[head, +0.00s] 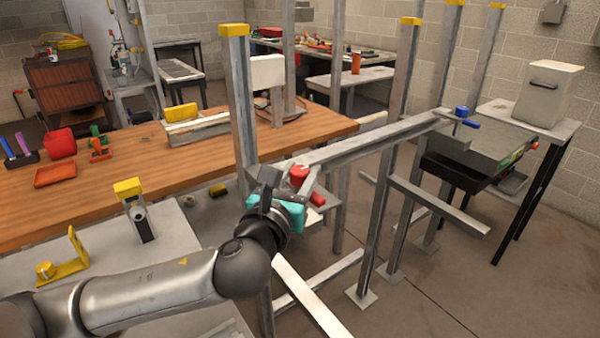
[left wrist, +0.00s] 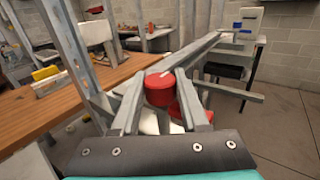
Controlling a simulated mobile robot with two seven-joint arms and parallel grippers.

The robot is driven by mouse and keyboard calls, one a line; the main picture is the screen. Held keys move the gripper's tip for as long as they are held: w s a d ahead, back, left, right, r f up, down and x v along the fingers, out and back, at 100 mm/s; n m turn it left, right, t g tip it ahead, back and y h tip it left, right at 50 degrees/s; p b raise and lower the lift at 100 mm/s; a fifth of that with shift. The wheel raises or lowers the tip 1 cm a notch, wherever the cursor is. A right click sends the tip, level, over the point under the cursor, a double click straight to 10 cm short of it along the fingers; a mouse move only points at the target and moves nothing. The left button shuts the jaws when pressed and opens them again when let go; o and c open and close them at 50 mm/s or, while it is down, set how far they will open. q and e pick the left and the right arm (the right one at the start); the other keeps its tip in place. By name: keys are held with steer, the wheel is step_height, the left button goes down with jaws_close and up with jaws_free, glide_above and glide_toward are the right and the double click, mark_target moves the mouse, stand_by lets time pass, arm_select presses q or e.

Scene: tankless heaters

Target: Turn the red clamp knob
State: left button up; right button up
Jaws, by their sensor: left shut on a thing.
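The red clamp knob (head: 298,173) is at the near end of a long grey metal rail. My left gripper (head: 297,180) comes in from the lower left and is shut on it. In the left wrist view, the red knob (left wrist: 158,90) sits between my two grey fingers, with a pale line on its top. Another red part (head: 317,199) shows just below and right of the knob; I cannot tell how it joins. The fingers and teal gripper body hide the knob's lower side. My right gripper is in neither view.
The grey rail (head: 370,141) runs back right to a blue knob (head: 462,112). Upright grey posts (head: 240,110) with yellow caps stand close by. A wooden bench (head: 110,170) is at left, a grey table (head: 160,265) in front. Floor at right is open.

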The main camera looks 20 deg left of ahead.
arm_select(q)
jaws_close()
steer(key=shift+r+n+y+p, duration=0.1)
steer(key=shift+n+y+p, duration=0.4)
steer(key=shift+y+p, duration=0.4)
steer(key=n+g+y+p, duration=0.1)
steer(key=n+y+p, duration=0.2)
steer(key=y, duration=0.1)
steer(key=n+g+y+p, duration=0.2)
steer(key=n+y+p, duration=0.1)
steer(key=y+p, duration=0.1)
steer(key=shift+d+r+y+p, duration=0.1)
steer(key=shift+y+p, duration=0.2)
steer(key=shift+n+g+y+p, duration=0.55)
steer(key=shift+n+g+y, duration=0.25)
steer(key=shift+y, duration=0.3)
steer(key=n+g+y, duration=0.2)
steer(key=shift+n+g+y, duration=0.3)
steer(key=shift+g, duration=0.1)
steer(key=shift+n+g+y, duration=1)
steer(key=shift+n+g, duration=0.3)
steer(key=shift+g, duration=0.8)
